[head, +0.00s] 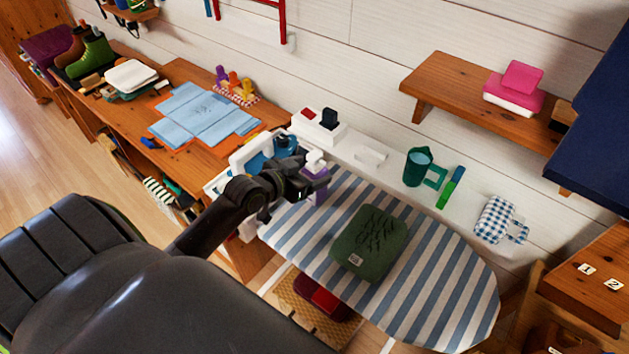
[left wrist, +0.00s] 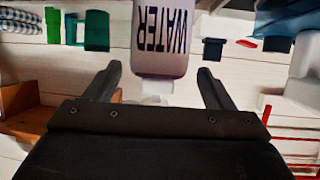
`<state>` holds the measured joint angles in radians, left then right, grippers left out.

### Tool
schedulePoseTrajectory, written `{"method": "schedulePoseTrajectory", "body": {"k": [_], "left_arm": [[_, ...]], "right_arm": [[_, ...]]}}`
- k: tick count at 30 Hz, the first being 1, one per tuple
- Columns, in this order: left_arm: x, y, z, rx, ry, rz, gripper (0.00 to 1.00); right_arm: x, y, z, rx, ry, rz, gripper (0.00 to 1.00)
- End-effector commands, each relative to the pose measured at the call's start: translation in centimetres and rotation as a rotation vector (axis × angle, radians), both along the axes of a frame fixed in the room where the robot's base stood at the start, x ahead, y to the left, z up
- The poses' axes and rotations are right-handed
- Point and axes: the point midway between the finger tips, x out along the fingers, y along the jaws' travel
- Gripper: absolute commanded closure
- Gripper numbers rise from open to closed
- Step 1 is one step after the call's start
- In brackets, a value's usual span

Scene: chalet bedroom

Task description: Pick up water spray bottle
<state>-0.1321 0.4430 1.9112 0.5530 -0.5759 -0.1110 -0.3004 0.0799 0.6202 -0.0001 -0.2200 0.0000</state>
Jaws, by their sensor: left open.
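The water spray bottle (head: 317,187) stands at the left end of the striped ironing board (head: 455,290), purple below with a white top, partly hidden by my left gripper (head: 300,180). In the left wrist view the bottle (left wrist: 163,38) appears upside down, pale, with the word WATER on it. My left gripper (left wrist: 160,72) is open, one finger to each side of the bottle in that view. I cannot tell whether either finger touches it. My right gripper is not in view.
A dark green folded cloth (head: 369,243) lies on the board. A blue-and-white iron (head: 265,152) stands close left of the gripper.

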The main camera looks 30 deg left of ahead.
Motion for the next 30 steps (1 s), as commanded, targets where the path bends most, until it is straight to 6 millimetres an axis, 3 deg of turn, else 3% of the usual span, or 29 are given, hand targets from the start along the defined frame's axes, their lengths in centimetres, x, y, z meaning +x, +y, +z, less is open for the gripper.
{"method": "schedulePoseTrajectory", "body": {"k": [9, 19, 30], "left_arm": [[3.2, -0.8, -1.5, -0.002, 0.0, 0.001, 0.24], [3.6, -0.8, -1.7, 0.0, 0.0, 0.0, 0.25], [3.6, -0.8, -1.7, 0.0, 0.0, 0.001, 0.73]], "right_arm": [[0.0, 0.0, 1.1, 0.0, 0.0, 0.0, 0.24], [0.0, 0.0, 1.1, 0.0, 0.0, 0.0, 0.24], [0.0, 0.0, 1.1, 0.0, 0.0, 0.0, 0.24]]}}
